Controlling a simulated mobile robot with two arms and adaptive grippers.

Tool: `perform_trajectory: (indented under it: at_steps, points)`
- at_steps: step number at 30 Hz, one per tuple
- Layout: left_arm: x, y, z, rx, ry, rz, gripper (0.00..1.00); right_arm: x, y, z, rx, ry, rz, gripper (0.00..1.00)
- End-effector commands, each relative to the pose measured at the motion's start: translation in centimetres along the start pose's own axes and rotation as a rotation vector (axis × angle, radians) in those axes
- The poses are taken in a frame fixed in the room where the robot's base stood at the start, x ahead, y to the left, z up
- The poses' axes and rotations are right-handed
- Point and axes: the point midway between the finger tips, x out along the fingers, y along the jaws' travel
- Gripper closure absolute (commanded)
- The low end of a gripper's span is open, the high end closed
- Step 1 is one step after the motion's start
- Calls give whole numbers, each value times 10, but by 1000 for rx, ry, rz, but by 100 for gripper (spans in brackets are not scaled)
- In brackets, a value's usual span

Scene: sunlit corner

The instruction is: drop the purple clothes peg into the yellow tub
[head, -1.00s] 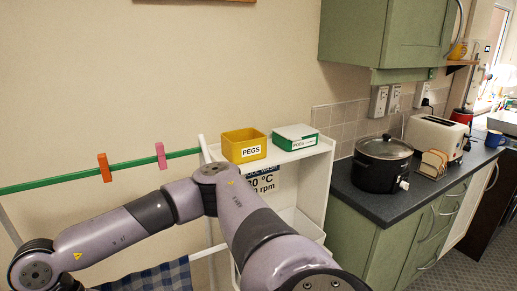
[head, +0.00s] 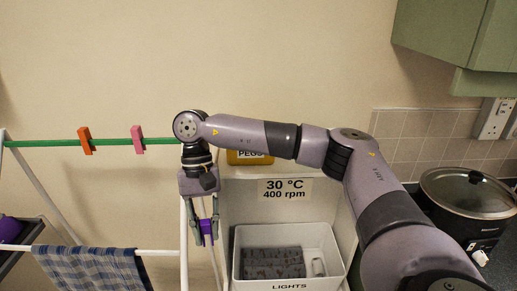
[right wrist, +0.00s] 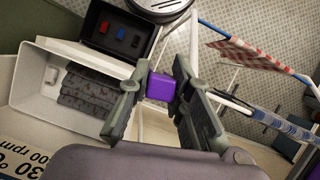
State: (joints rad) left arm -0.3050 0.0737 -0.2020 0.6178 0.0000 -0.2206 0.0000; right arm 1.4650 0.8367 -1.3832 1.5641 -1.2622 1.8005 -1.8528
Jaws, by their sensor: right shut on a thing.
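The purple clothes peg (head: 206,227) is held between the fingers of my right gripper (head: 205,240), which points down left of the white shelf unit. In the right wrist view the peg (right wrist: 161,87) sits between the two fingers (right wrist: 160,100). The yellow tub (head: 249,158), marked PEGS, stands on top of the shelf unit, up and to the right of the gripper. My right arm crosses in front of it and hides its upper part. My left gripper is not in view.
A green rail (head: 60,143) carries an orange peg (head: 85,140) and a pink peg (head: 138,139). A checked blue cloth (head: 90,268) hangs below. A white bin (head: 325,240) marked LIGHTS sits in the unit. A slow cooker (head: 470,200) stands at the right.

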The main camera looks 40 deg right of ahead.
Motion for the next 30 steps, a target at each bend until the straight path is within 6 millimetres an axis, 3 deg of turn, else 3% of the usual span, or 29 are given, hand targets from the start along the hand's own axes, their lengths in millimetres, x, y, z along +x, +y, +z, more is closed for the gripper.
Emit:
perform_trajectory:
  at_steps: [1,8,14,18,24,27,30]
  points:
    - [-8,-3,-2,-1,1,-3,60,-30,0,-10,99,2,-47,92]
    - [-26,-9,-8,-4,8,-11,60,-150,21,-50,611,0,-264,92]
    - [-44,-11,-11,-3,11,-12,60,-252,62,-67,1088,-1,-464,92]
    - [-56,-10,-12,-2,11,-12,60,-315,101,-70,1424,-1,-604,92]
    - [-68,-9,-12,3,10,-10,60,-372,151,-67,1800,1,-755,92]
    - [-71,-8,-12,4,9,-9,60,-385,166,-65,1908,1,-799,92]
    - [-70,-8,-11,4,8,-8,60,-386,174,-66,1965,2,-818,92]
